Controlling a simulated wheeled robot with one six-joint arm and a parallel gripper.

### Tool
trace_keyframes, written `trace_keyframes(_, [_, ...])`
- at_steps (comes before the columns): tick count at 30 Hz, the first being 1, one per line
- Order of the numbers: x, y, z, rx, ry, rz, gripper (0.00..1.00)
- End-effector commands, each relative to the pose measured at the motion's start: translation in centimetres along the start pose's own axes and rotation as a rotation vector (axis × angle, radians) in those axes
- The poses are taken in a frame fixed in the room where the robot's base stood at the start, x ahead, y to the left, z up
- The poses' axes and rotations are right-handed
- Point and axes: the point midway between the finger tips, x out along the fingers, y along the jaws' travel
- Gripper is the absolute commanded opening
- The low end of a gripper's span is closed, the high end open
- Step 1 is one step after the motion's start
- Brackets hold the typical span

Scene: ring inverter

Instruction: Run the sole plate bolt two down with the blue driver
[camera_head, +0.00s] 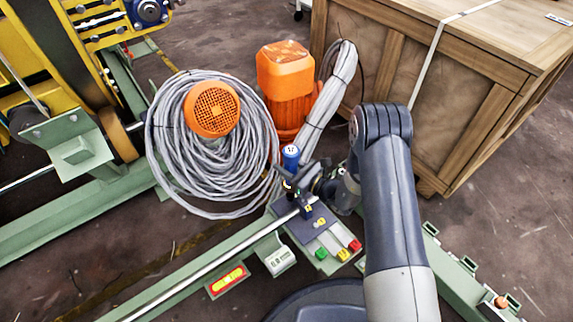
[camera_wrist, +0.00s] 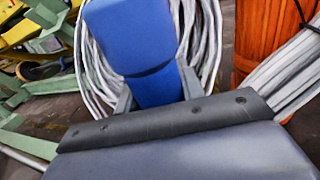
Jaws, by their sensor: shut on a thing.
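The blue driver (camera_head: 291,156) stands upright in the head view, with its blue handle on top. My gripper (camera_head: 289,186) is shut on it, above the dark mat on the green sole plate (camera_head: 330,262). In the wrist view, the blue handle (camera_wrist: 135,45) fills the upper middle, between the jaws of my gripper (camera_wrist: 155,90). The driver's lower end and any bolt under it are hidden or too small to tell.
Small green, yellow and red blocks (camera_head: 355,246) lie on the plate's right part. A coil of grey cable (camera_head: 175,150) and an orange motor (camera_head: 285,75) stand behind. A wooden crate (camera_head: 460,100) is at the back right. A steel rod (camera_head: 190,284) runs to the lower left.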

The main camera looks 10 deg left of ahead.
Motion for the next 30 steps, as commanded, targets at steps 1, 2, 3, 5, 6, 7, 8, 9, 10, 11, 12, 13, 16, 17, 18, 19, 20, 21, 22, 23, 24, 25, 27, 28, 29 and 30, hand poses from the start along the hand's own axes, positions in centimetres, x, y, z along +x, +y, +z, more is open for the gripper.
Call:
trace_keyframes(1, [-0.1,0.0,-0.1,0.002,0.003,0.0,0.08])
trace_keyframes(2, [-0.1,0.0,-0.1,0.002,0.004,0.0,0.08])
trace_keyframes(3, [-0.1,0.0,-0.2,0.002,0.004,0.0,0.08])
trace_keyframes(5, [-0.1,0.0,-0.2,0.002,0.004,0.0,0.08])
trace_keyframes(6, [-0.1,0.0,-0.2,0.002,0.004,0.0,0.08])
trace_keyframes(7, [-0.1,0.0,-0.2,0.002,0.004,0.0,0.08])
trace_keyframes(8, [-0.1,0.0,-0.1,0.002,0.004,0.0,0.08])
trace_keyframes(9, [-0.1,0.0,-0.1,0.002,0.004,0.0,0.08])
trace_keyframes(10, [-0.1,0.0,0.0,0.002,0.004,0.0,0.08])
trace_keyframes(11, [-0.1,0.0,0.1,0.002,0.004,0.0,0.08])
trace_keyframes(12, [-0.1,0.0,0.2,0.002,0.004,0.0,0.08])
trace_keyframes(13, [-0.1,0.0,0.4,0.002,0.004,0.0,0.08])
trace_keyframes(16, [-0.1,0.0,0.9,0.002,0.003,0.0,0.08])
trace_keyframes(17, [0.0,0.0,1.1,0.002,0.003,0.0,0.08])
trace_keyframes(18, [0.0,0.0,1.4,0.002,0.002,0.0,0.08])
trace_keyframes(19, [0.0,0.0,1.6,0.002,0.002,0.0,0.08])
trace_keyframes(20, [0.0,0.0,1.7,0.001,0.001,0.0,0.08])
trace_keyframes(21, [0.0,0.0,2.0,0.001,0.001,0.0,0.08])
trace_keyframes(22, [0.0,0.0,2.1,0.001,0.0,0.0,0.08])
trace_keyframes(23, [0.0,0.0,2.3,0.001,0.0,0.0,0.08])
trace_keyframes(24, [0.0,0.0,2.6,0.0,0.0,0.0,0.08])
trace_keyframes(25, [0.0,0.0,2.7,0.0,-0.001,0.0,0.08])
trace_keyframes(27, [0.0,0.0,3.1,0.0,-0.001,0.0,0.08])
trace_keyframes(28, [0.0,0.0,3.3,0.0,-0.002,0.0,0.08])
trace_keyframes(29, [0.0,0.0,3.5,-0.001,-0.002,0.0,0.08])
trace_keyframes(30, [0.0,0.0,3.7,-0.001,-0.002,0.0,0.08])
